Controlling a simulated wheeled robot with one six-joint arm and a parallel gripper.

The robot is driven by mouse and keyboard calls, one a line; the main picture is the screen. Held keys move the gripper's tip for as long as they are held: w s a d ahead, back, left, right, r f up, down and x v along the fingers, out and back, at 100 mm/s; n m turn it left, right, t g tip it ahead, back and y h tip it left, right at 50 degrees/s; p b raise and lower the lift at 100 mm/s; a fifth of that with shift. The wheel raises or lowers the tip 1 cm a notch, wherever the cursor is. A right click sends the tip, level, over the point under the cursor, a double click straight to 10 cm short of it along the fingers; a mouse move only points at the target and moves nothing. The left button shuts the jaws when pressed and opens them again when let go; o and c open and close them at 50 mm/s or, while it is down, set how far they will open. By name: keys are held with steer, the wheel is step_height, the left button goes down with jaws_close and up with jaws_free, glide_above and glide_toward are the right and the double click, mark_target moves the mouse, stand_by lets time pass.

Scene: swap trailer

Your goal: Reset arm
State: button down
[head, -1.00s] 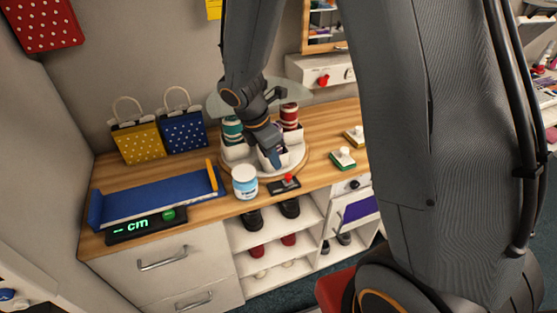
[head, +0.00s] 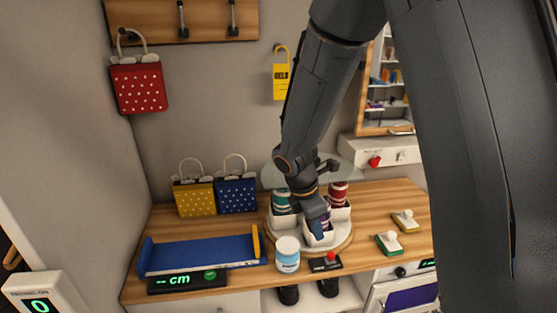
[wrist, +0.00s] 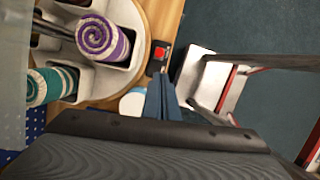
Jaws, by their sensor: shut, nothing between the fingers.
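My gripper (head: 319,232) is shut and empty, pointing down over the front of the round white carousel (head: 345,240) on the wooden counter. In the wrist view its blue-grey fingers (wrist: 161,97) are together beside the carousel. The carousel holds rolled items in white cups: a teal roll (head: 280,202), a red roll (head: 338,194) and a purple roll (wrist: 103,38). In the head view my gripper partly covers the front cup.
A white jar (head: 287,255) and a red-button switch (head: 326,263) stand close in front of the carousel. A blue measuring tray (head: 200,256) lies left. Yellow (head: 194,198) and blue (head: 236,196) dotted bags stand behind. Two stamps (head: 389,243) lie right.

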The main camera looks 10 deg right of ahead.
steer(key=s+d+f+m+y+b, duration=0.1)
steer(key=s+m+b, duration=0.4)
steer(key=m, duration=0.5)
steer(key=s+d+f+m+y+b, duration=0.2)
steer(key=s+m+b, duration=0.2)
steer(key=m, duration=0.6)
steer(key=shift+s+f+t+b, duration=0.25)
steer(key=shift+s+t+b, duration=0.1)
steer(key=shift+s, duration=0.1)
